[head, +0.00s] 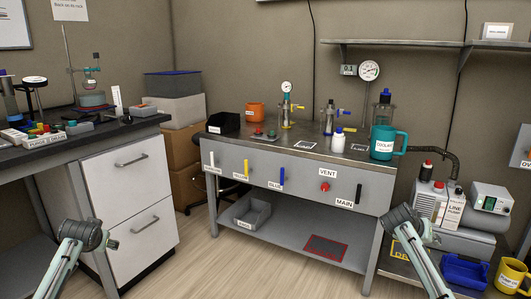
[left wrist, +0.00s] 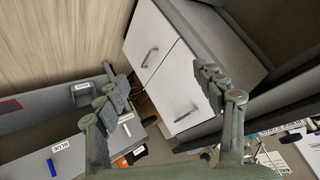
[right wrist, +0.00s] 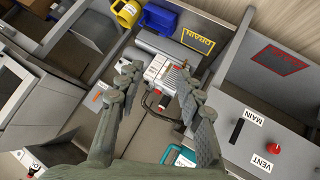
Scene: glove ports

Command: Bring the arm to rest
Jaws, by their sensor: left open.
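My left arm comes in at the lower left of the head view, with its gripper (head: 88,236) in front of the white drawer cabinet (head: 128,180). In the left wrist view the left gripper (left wrist: 153,68) has its two fingers wide apart with nothing between them. My right arm comes in at the lower right, with its gripper (head: 408,224) in front of the bench's right end. In the right wrist view the right gripper (right wrist: 160,75) has its fingers apart; the line pump (right wrist: 160,78) shows beyond the gap. Neither gripper touches anything that I can see.
The grey bench (head: 290,170) carries a teal coolant jug (head: 383,143), a white bottle (head: 339,140), an orange mug (head: 256,112) and gauges. Valve handles and a red vent knob (head: 324,187) are on its front. A blue bin (head: 465,271) and yellow mug (head: 511,275) are at lower right. Floor between the arms is clear.

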